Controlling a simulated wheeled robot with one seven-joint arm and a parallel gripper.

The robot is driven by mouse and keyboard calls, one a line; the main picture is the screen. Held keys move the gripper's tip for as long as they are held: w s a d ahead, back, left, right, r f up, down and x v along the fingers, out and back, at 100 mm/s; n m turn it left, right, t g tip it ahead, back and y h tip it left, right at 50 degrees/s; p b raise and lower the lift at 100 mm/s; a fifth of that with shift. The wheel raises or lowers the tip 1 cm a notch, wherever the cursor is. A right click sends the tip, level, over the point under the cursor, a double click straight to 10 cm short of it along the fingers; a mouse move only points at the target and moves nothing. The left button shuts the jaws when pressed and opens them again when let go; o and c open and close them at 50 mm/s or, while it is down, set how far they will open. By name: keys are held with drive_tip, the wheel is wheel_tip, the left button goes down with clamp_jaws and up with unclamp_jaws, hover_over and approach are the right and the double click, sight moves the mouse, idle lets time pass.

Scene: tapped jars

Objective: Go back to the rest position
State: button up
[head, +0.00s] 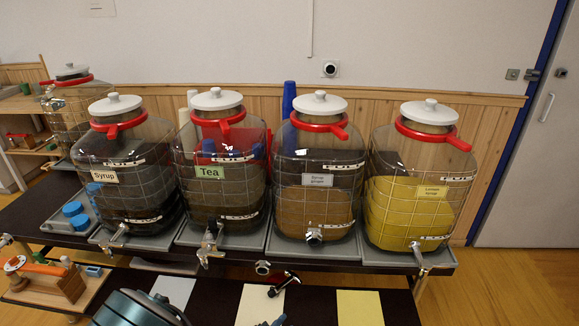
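Four large glass jars with white lids and red collars stand in a row on grey trays. From left they are labelled Syrup (130,170), Tea (221,165), a brown-filled jar (315,170) with small unclear print, and a yellow-filled jar (420,190). A dark teal rounded part at the lower left edge looks like part of my arm. My gripper's fingers do not show, so what they hold is hidden.
The dark table (40,215) carries the jars. Blue caps (75,214) lie at its left. A lower surface in front has pale squares (359,307) and a small black-and-red item (284,283). Another jar (72,105) stands back left. Wooden floor (510,285) is clear at right.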

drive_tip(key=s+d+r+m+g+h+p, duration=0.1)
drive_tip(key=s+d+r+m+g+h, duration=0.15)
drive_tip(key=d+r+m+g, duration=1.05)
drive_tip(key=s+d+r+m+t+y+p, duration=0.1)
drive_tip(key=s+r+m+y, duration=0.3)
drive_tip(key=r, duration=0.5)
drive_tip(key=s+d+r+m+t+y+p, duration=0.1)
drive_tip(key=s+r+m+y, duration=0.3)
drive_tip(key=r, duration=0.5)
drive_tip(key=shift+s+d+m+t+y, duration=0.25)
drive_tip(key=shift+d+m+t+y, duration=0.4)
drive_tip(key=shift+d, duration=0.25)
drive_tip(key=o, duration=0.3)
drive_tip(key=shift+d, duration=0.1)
